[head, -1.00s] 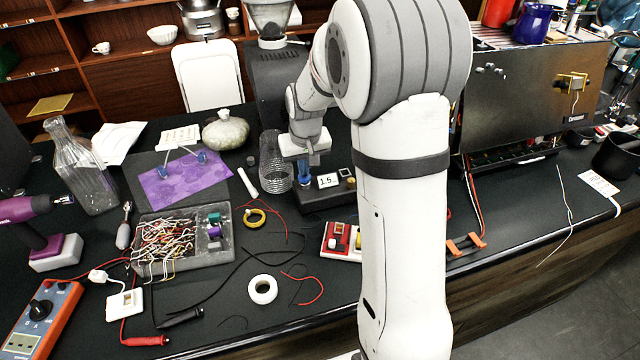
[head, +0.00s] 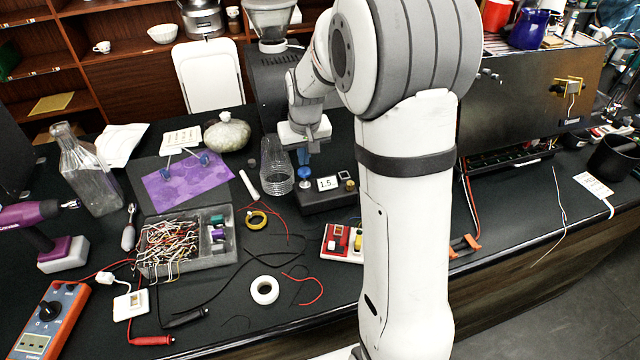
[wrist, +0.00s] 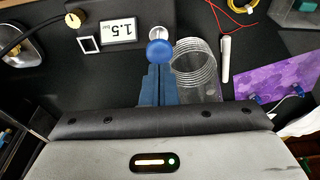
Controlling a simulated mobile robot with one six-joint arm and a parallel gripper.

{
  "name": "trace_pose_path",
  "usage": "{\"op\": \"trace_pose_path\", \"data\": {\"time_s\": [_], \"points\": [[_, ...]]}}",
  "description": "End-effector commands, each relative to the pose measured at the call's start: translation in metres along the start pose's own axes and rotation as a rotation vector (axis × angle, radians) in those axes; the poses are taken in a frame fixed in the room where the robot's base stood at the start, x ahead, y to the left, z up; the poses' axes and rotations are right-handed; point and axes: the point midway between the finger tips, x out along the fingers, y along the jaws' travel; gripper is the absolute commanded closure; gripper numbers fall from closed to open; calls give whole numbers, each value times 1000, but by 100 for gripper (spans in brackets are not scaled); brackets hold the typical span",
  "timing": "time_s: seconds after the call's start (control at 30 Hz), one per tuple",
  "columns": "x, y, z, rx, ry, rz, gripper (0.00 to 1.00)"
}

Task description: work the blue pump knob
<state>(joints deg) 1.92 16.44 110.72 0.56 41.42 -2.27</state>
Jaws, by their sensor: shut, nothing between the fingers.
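The blue pump knob (head: 304,173) is a round cap on a short metal stem. It stands at the left end of a black box (head: 328,199), beside a small display (head: 327,183) that reads 1.5. The knob (wrist: 159,51) and display (wrist: 118,30) also show in the wrist view. My gripper (head: 303,158) is just above the knob in the head view. In the wrist view its blue fingers (wrist: 156,75) are together and empty, with tips close to the knob. I cannot tell whether they touch it.
A clear ribbed cylinder (head: 277,166) stands close to the left of the knob. A brass dial (head: 350,185) sits on the box's right end. A white rod (head: 249,185) and thin wires lie to the left. A red-and-white module (head: 342,243) is in front.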

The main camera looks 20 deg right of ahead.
Motion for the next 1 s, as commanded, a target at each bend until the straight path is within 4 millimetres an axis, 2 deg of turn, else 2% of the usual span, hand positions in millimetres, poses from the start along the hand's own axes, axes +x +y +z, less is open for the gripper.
{"op": "trace_pose_path", "data": {"time_s": [0.57,1.0], "points": [[0,0,0,0,1,0,100],[17,0,3,-1,0,0,100]]}}
